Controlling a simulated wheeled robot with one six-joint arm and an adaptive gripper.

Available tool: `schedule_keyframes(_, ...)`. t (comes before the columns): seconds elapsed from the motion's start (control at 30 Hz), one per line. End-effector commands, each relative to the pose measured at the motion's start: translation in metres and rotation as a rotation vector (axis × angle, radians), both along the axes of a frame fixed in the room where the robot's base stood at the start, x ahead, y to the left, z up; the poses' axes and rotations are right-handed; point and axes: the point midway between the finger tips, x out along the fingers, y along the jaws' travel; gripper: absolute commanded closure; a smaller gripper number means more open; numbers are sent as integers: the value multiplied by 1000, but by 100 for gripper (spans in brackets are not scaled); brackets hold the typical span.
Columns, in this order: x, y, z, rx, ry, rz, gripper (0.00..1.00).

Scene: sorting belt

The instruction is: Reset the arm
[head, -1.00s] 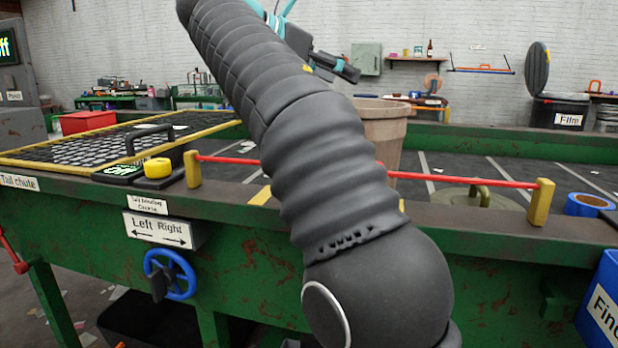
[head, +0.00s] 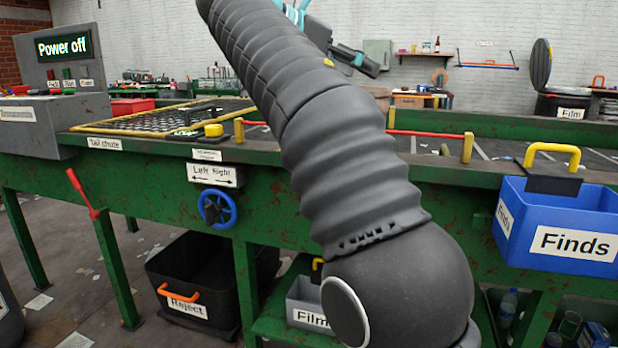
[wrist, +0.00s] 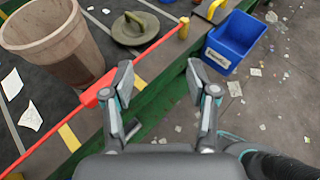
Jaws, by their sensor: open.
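My gripper (wrist: 160,82) is open and empty in the wrist view, its two fingers spread apart above the green edge of the belt bench. Its left finger overlaps the red bar (wrist: 110,92) in the picture; I cannot tell whether they touch. In the head view my raised arm crosses the middle and hides part of the bench. Part of my gripper shows at the top, but its fingertips are not clear there.
The sorting bench (head: 130,170) spans the view. A blue Finds bin (head: 520,235) hangs at its right front. A black Reject bin (head: 200,280) and a grey Film bin (head: 305,305) stand below. A brown tub (wrist: 55,45) stands on the belt.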

Motion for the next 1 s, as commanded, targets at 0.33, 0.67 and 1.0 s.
schedule_keyframes(0.33,5,2,2,64,-137,-34,42)
schedule_keyframes(0.67,35,22,-21,225,-327,-23,42)
schedule_keyframes(1.0,66,68,-139,656,-477,-84,42)
